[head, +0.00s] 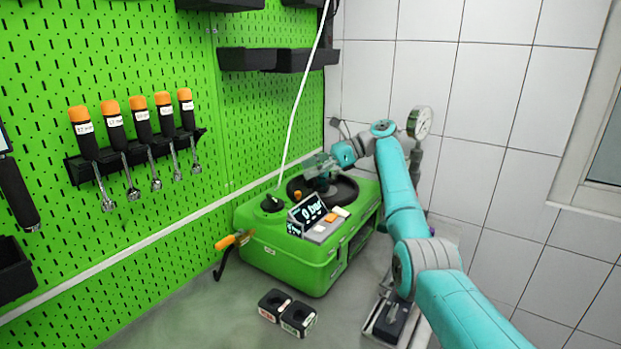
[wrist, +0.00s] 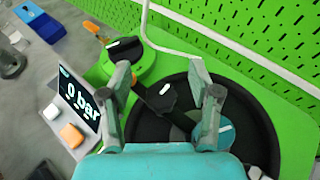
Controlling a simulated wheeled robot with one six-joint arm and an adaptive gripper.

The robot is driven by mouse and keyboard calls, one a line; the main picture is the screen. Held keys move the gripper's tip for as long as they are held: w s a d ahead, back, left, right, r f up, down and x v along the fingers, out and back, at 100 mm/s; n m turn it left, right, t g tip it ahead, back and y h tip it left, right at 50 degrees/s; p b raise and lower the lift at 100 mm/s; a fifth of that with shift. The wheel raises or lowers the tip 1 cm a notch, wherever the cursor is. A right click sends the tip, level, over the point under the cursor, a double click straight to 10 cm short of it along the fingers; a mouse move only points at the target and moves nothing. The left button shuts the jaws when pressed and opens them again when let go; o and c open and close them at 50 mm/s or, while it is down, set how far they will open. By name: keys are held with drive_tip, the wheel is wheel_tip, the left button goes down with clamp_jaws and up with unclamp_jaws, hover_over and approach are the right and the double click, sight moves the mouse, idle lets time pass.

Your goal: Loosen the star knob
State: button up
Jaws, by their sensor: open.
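The green pump testbench (head: 285,255) stands on the bench against the green pegboard. In the wrist view a black star-shaped knob (wrist: 160,97) sits on a dark bar across the round black lid (wrist: 262,125). My gripper (wrist: 162,75) is open above the lid, one finger on each side of this knob as seen from the wrist; I cannot tell whether either touches it. In the head view my gripper (head: 320,172) hides the knob. A black knob with a white line (wrist: 125,48) is on the green housing beyond the left finger.
The display (wrist: 82,105) reads 0 bar, with white and orange buttons beside it. A crank with an orange handle (head: 228,241) sticks out at the left. Two black boxes (head: 287,313) lie in front.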

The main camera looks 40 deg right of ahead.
wheel_tip(320, 180, up, 7)
drive_tip(key=shift+f, duration=0.2)
idle(0.6)
